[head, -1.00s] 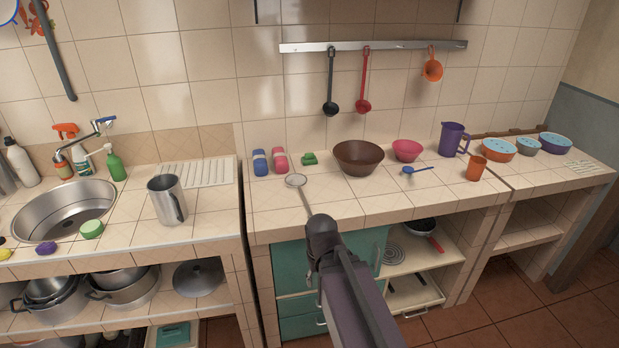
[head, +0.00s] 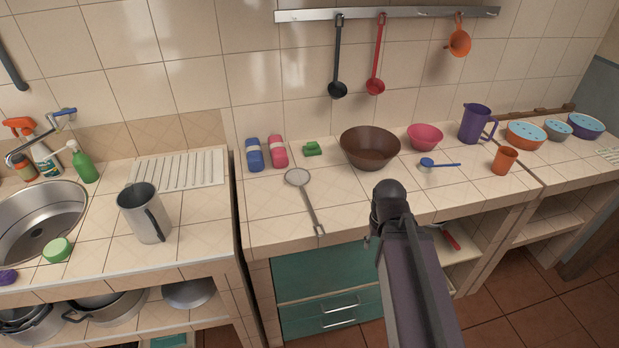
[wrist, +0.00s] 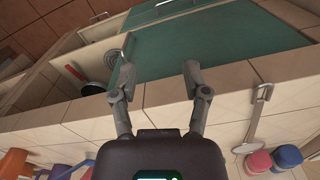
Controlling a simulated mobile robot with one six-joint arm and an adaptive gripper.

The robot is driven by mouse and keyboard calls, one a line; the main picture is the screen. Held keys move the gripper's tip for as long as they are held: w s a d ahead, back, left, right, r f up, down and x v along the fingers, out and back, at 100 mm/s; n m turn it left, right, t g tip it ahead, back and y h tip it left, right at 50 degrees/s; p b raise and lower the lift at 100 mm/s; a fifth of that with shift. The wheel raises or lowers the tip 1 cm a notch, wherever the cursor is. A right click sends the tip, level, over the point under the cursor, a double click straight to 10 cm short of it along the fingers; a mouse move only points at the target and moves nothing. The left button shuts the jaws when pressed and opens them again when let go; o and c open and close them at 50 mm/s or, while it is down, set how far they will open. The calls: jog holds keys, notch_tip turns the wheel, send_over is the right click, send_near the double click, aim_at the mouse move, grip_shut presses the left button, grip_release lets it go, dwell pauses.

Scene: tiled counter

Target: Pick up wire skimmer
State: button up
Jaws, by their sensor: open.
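The wire skimmer (head: 308,204) lies flat on the tiled counter, its round mesh head toward the wall and its long handle reaching to the front edge. It also shows in the wrist view (wrist: 257,118), to the right of my gripper. My gripper (wrist: 155,78) is open and empty in the wrist view, its two fingers apart over the counter's front edge and the teal cabinet front. In the head view my arm stands to the right of the skimmer; the fingers are hidden there.
A metal jug (head: 146,213) stands on the left counter. The tiles around the handle are clear.

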jog(key=shift+w+d, duration=0.35)
jog(key=shift+d, duration=0.15)
notch_tip(320, 180, up, 11)
jog(key=n+p, duration=0.4)
jog(key=p, duration=0.7)
send_over(310, 210)
jog(key=shift+w+f, duration=0.1)
jog(key=shift+f, duration=0.1)
notch_tip(310, 210, down, 8)
jog(key=b, duration=0.9)
jog(key=shift+f, duration=0.2)
jog(key=shift+f, duration=0.1)
